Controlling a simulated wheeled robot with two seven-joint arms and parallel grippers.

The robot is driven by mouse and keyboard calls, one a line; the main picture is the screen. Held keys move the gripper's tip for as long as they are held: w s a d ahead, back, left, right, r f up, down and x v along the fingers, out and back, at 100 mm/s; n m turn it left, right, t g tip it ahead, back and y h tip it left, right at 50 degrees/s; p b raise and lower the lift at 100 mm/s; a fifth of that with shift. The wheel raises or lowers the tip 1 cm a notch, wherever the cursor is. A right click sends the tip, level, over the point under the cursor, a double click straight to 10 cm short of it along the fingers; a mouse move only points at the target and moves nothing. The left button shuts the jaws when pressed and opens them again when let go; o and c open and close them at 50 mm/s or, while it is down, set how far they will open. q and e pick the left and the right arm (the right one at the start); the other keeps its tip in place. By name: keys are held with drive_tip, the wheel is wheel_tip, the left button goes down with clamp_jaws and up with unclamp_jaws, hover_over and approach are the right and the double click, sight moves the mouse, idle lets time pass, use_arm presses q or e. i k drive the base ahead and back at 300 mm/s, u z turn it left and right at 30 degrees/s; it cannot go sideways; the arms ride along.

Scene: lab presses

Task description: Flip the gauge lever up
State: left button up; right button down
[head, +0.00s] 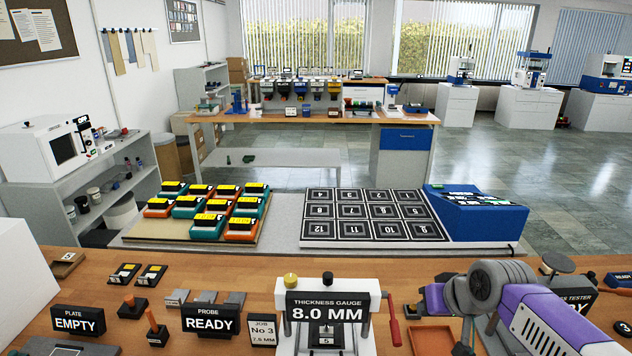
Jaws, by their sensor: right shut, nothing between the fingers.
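The thickness gauge (327,307) stands at the front middle of the wooden bench, with a display reading 8.0 MM. Its lever (394,331) is on its right side, with a red handle that hangs down from the pivot. A small block marked 5 sits under the gauge's display. My right gripper (428,301) comes in from the right, just to the right of the lever and apart from it in the picture. It is shut and empty; its fingertips are small and partly hard to make out. My left gripper is out of view.
A READY sign (210,320), an EMPTY sign (77,320) and a job card (263,331) stand left of the gauge. A tester stands farther right, partly hidden.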

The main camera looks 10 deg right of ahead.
sight(394, 323)
drive_tip(key=k, duration=1)
